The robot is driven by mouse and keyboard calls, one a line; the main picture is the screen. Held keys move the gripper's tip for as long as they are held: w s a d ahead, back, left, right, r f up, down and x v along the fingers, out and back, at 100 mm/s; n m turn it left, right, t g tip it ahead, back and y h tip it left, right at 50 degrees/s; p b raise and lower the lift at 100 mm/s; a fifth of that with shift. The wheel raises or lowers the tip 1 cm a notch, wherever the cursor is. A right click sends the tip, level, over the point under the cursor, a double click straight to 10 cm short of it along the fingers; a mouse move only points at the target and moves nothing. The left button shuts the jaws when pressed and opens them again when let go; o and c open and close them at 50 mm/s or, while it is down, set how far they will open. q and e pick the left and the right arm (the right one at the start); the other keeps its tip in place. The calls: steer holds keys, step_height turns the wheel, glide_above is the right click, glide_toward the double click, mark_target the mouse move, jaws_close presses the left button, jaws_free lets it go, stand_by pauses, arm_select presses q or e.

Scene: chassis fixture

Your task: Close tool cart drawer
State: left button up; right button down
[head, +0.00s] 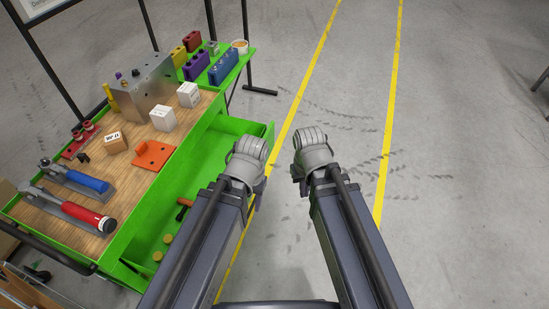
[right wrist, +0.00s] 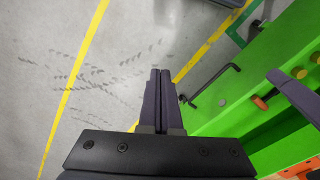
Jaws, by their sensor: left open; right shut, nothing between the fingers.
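The green tool cart (head: 85,245) stands at the left in the head view. Its drawer (head: 206,152) is pulled out to the right, with its inside showing. A dark-handled tool (head: 184,203) and yellow round pieces (head: 167,238) lie in it. My left gripper (head: 258,187) is by the drawer's outer edge; its fingers are mostly hidden in the head view, so contact is unclear. My right gripper (head: 299,180) is to the right of the drawer, over the floor. In the right wrist view its fingers (right wrist: 157,98) are together and empty, beside the green drawer (right wrist: 225,105).
The wooden cart top (head: 125,175) holds a blue-handled tool (head: 88,181), a red-handled tool (head: 85,214), an orange bracket (head: 154,155) and white blocks. A green side shelf (head: 236,67) carries coloured blocks. The grey floor to the right, with yellow lines (head: 389,110), is clear.

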steer(key=w+d+f+m+t+y+b, duration=0.2)
steer(key=w+f+m+t+b, duration=0.1)
steer(key=w+f+b, duration=0.8)
steer(key=w+a+r+m+t+y+p, duration=0.1)
steer(key=w+a+r+t, duration=0.15)
steer(key=w, duration=0.35)
steer(key=w+a+r+m+t+y+p, duration=0.1)
steer(key=w+a+r, duration=0.15)
steer(key=w, duration=0.25)
steer(key=w+a+f+b, duration=0.6)
steer(key=a+f+b, duration=0.1)
steer(key=f+b, duration=0.1)
steer(key=shift+w+a, duration=0.2)
steer(key=shift+a, duration=0.05)
